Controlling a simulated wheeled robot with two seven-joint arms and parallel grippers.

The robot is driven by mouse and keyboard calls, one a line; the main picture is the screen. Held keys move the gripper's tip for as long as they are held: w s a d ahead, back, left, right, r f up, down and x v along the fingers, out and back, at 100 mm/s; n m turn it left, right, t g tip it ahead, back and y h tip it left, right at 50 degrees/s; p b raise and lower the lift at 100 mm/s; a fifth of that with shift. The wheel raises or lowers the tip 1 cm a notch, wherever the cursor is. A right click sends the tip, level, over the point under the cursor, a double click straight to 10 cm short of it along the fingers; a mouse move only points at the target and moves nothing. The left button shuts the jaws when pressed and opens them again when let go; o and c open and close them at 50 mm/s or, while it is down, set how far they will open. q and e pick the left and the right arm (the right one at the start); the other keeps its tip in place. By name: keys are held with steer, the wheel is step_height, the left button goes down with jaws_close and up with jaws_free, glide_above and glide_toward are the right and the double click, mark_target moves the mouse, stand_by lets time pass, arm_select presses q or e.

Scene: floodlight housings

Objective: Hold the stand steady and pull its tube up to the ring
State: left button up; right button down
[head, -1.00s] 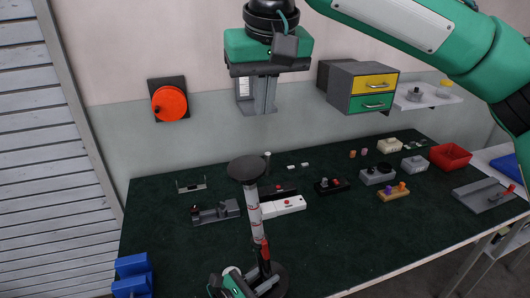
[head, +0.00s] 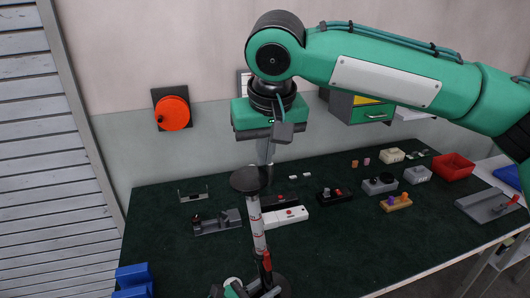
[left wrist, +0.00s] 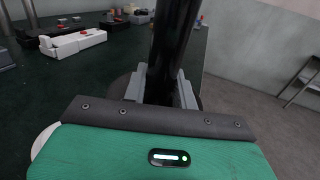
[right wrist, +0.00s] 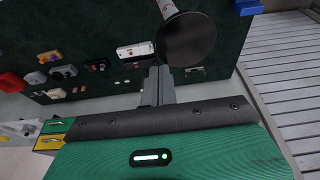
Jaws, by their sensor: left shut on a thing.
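The stand has a dark round top plate (head: 250,180), a pale tube (head: 257,232) with red marks, and a dark lower pole with a red part (head: 267,262). The tube also shows in the right wrist view (right wrist: 167,7), beside the plate (right wrist: 188,40). My left gripper (head: 238,290), low at the stand, is shut on the dark pole (left wrist: 175,45), which stands between its fingers in the left wrist view. My right gripper (head: 265,158) points down just above and behind the top plate. Its fingers (right wrist: 157,82) look close together and empty. Most of the base is cut off below.
A white block (head: 285,217), a grey fixture (head: 217,222) and several small parts lie on the dark green table. A red bin (head: 453,166) is at the right, blue blocks (head: 133,278) at the front left. An orange reel (head: 172,113) hangs on the wall.

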steer(key=shift+f, duration=0.7)
arm_select(q)
steer(key=shift+r, duration=0.1)
arm_select(e)
steer(key=shift+r, duration=0.1)
arm_select(q)
steer(key=o, duration=1.1)
arm_select(e)
steer(key=w+a+v, duration=0.1)
steer(key=v, duration=1.2)
steer(key=shift+d+r, duration=0.3)
steer(key=shift+r, duration=0.15)
